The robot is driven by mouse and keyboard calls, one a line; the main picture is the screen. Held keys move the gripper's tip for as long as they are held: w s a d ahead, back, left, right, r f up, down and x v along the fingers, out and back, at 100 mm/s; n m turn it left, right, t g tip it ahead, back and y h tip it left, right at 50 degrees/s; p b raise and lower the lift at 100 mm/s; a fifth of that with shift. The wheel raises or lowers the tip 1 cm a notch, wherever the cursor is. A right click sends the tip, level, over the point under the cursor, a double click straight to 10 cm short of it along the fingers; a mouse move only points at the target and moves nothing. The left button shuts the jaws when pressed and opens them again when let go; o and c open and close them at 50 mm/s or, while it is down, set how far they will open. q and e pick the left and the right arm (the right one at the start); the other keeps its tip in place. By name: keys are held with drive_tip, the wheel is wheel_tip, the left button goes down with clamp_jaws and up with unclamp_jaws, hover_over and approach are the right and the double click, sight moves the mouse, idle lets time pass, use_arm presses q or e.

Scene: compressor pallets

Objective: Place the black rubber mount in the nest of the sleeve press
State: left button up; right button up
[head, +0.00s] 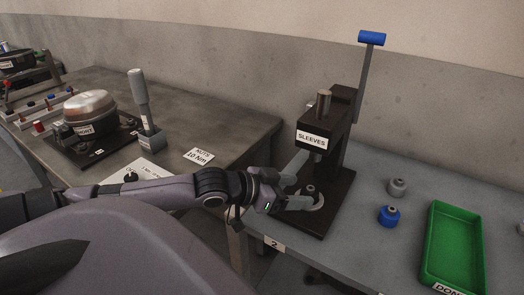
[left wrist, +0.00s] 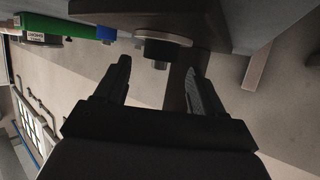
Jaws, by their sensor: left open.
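The sleeve press (head: 325,140) is a dark stand with a "SLEEVES" label and a blue-handled lever. The black rubber mount (head: 310,191) stands upright at its round pale nest (head: 316,207), below the ram. I cannot tell how deep it sits. My left gripper (head: 304,180) is open, with its fingers on either side of the mount. In the left wrist view, the picture is turned over; the mount (left wrist: 158,49) shows beyond the gap between the two fingertips, against the pale nest (left wrist: 170,37). Contact with the fingers is not visible. My right gripper is not in view.
A grey mount (head: 397,187) and a blue mount (head: 389,216) stand right of the press. A green tray (head: 431,240) marked "DONE" lies farther right. On the left table are a compressor (head: 91,106), a grey-handled tool (head: 140,95) and a black piece (head: 131,176) on paper.

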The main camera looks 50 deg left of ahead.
use_arm(q)
drive_tip(key=shift+v, duration=1.55)
drive_tip(key=p+v, duration=0.3)
drive_tip(key=v, duration=0.3)
